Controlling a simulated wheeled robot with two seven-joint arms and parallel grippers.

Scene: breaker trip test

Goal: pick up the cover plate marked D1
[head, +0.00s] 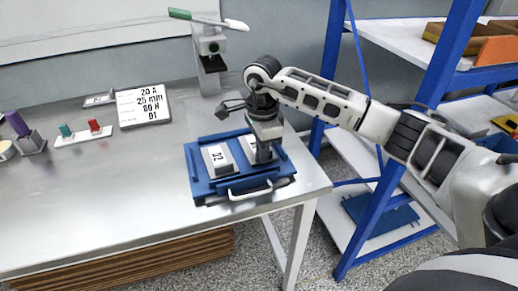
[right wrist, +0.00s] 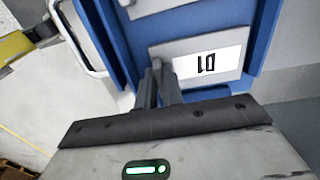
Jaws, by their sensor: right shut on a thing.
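The cover plate marked D1 (right wrist: 207,66) is a grey metal plate with a white label, and its label looks upside down in the right wrist view. In the head view it (head: 245,149) lies in the blue tray (head: 205,191), partly hidden by my right gripper (head: 263,158). My right gripper's fingers (right wrist: 160,78) are shut on the plate at its edge; the exact grip spot is partly hidden. I cannot tell whether the plate is lifted. My left gripper is not in view.
A plate marked D2 (head: 217,159) lies left of D1 in the tray. The tray has a pale handle (head: 250,191) at the front. A sign reading D1 (head: 143,106) and a grey press-like stand (head: 209,65) are behind. A blue-framed shelf (head: 366,204) stands right.

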